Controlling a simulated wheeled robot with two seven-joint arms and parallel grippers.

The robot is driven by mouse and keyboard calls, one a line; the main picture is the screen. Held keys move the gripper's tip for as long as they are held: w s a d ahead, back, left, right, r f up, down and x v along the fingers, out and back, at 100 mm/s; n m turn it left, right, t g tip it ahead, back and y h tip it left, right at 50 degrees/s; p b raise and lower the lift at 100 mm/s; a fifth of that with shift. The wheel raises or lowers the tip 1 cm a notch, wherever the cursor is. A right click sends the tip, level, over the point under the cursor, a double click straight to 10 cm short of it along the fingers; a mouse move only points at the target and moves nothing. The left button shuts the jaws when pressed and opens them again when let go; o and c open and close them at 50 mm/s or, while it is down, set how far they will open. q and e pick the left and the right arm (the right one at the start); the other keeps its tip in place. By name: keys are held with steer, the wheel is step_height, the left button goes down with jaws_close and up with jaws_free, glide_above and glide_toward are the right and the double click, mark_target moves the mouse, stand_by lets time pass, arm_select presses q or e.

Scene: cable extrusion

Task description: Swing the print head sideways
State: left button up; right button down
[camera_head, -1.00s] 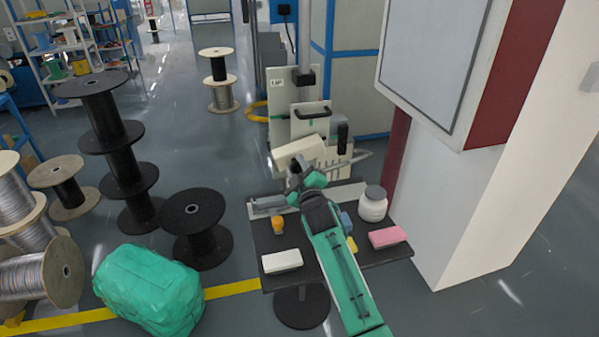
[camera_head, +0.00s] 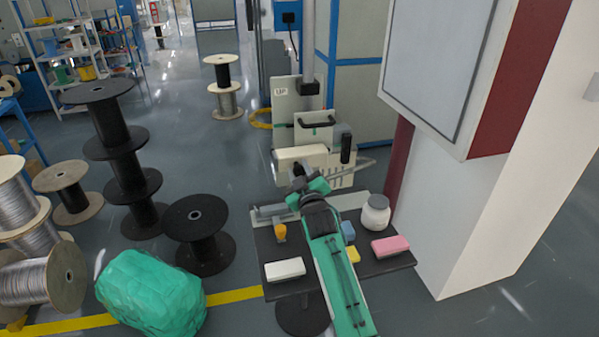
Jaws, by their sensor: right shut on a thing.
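The print head (camera_head: 290,154) is a cream block on the front of the pale machine (camera_head: 298,98) with an upright post. It sits nearly level across the machine's lower front. My right gripper (camera_head: 299,171) reaches up from the bottom of the view and is shut at the block's near side; the arm and the small size hide the exact grip. A dark upright handle (camera_head: 346,149) stands at the block's right end. My left gripper is not in view.
A dark side table (camera_head: 330,278) below my arm holds a white block (camera_head: 285,269), a pink block (camera_head: 390,245), a jar (camera_head: 376,214) and an orange-capped item (camera_head: 280,232). A white pillar (camera_head: 465,220) stands right. Cable spools (camera_head: 197,235) and a green bundle (camera_head: 150,292) stand left.

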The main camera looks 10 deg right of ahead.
steer(key=c, duration=1)
jaws_free()
steer(key=shift+s+f, duration=0.2)
steer(key=shift+s, duration=0.3)
steer(key=s+b, duration=0.1)
steer(key=s, duration=0.3)
steer(key=s+f+b, duration=0.1)
steer(key=s, duration=0.3)
steer(key=s+b, duration=0.1)
steer(key=s, duration=0.3)
steer(key=shift+s+d+f, duration=0.15)
steer(key=shift+s+d, duration=0.1)
steer(key=shift+s, duration=0.15)
